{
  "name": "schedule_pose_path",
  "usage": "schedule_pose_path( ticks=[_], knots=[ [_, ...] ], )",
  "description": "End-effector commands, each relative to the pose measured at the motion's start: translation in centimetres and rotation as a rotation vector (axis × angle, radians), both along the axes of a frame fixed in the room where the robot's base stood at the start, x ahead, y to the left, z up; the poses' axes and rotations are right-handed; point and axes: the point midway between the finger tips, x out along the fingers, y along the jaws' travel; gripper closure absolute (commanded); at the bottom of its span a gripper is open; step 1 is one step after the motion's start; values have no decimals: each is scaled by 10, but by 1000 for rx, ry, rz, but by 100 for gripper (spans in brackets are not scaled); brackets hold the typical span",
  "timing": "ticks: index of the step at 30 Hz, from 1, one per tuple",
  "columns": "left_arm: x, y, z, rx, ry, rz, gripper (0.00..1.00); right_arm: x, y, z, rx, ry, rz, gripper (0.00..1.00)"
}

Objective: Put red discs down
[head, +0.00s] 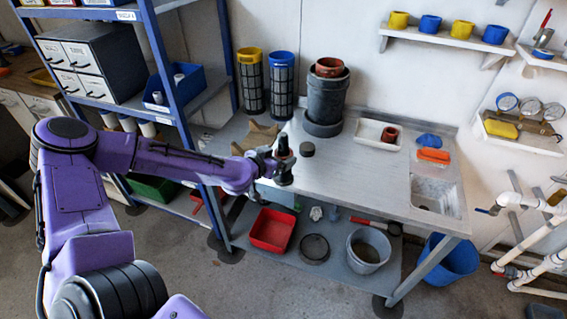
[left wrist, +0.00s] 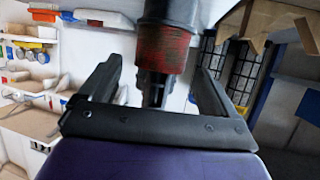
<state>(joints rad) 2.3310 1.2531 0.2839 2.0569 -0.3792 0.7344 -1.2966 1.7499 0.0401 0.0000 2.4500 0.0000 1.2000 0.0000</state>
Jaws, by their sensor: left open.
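The red discs (left wrist: 165,48) show in the left wrist view as a ribbed, dull red band on a dark cylindrical piece. The same dark piece (head: 284,172) appears upright at the front left of the bench in the head view, with little red visible. My left gripper (head: 270,162) is at this piece, and its fingers are spread. In the left wrist view the gripper (left wrist: 158,80) has a finger on each side of a dark stem below the red band, with gaps visible. My right gripper is not in view.
A dark round cap (head: 307,149) lies on the bench (head: 345,180) close to the gripper. A white tray (head: 368,133) with a terracotta pot, a grey bucket stack (head: 326,97) and two mesh cylinders (head: 282,88) stand behind. The bench middle is clear.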

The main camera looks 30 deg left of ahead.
Motion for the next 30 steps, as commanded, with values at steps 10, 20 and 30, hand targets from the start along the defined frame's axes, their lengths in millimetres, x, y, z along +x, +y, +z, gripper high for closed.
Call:
schedule_pose_path(
  ticks=[10,20,30],
  knots=[
    [14,0,-5,-1,0,-1,9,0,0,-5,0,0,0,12],
    [14,0,-5,-1,0,-1,75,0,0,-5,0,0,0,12],
    [15,0,14,-1,-4,0,75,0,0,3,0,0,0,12]
  ],
)
